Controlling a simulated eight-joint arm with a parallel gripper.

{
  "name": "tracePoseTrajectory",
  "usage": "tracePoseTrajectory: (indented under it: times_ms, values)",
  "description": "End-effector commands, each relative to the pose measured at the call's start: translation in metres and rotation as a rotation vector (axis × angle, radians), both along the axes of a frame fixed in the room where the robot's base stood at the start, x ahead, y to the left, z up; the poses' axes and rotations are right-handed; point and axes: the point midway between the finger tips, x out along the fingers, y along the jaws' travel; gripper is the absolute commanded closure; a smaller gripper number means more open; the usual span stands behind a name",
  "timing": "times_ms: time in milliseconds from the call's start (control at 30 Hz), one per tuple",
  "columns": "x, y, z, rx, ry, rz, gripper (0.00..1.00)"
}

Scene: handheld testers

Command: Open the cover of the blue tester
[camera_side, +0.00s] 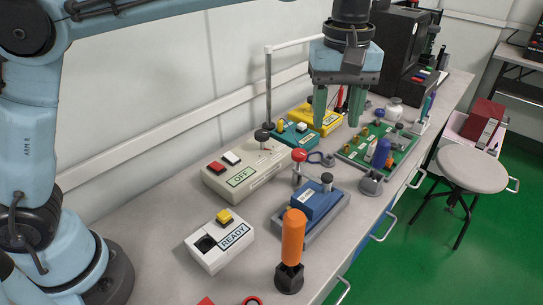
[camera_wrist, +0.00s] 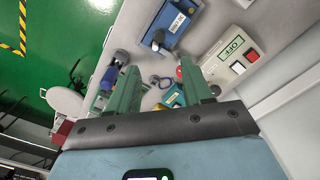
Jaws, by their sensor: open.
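The blue tester (camera_side: 312,207) sits on the bench right of centre, a blue box on a grey base with a dark round knob (camera_side: 326,181) at its far end. Its blue top looks flat and down, but I cannot make out the cover's seam. In the wrist view the blue tester (camera_wrist: 178,20) is at the top, with the knob (camera_wrist: 158,37) towards my fingers. My gripper (camera_side: 338,118) is open and empty, its green fingers pointing down, high above the bench and beyond the tester. In the wrist view my gripper (camera_wrist: 160,66) shows its two fingers well apart.
A red-topped post (camera_side: 299,157) stands close beside the tester. An orange-handled tool (camera_side: 292,240) stands in front. The OFF box (camera_side: 245,170) and READY box (camera_side: 218,242) are to the left. A green board (camera_side: 350,152) with several parts and a blue-handled tool (camera_side: 381,152) lie beyond.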

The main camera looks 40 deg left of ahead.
Motion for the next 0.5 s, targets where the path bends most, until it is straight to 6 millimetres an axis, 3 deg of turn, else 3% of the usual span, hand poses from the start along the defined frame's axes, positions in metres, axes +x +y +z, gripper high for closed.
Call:
tracePoseTrajectory:
  times_ms: [233, 500]
  values:
    - [0.001, -0.003, -0.014, 0.003, 0.007, 0.011, 0.5]
    - [0.0, -0.002, -0.054, 0.003, 0.006, 0.01, 0.5]
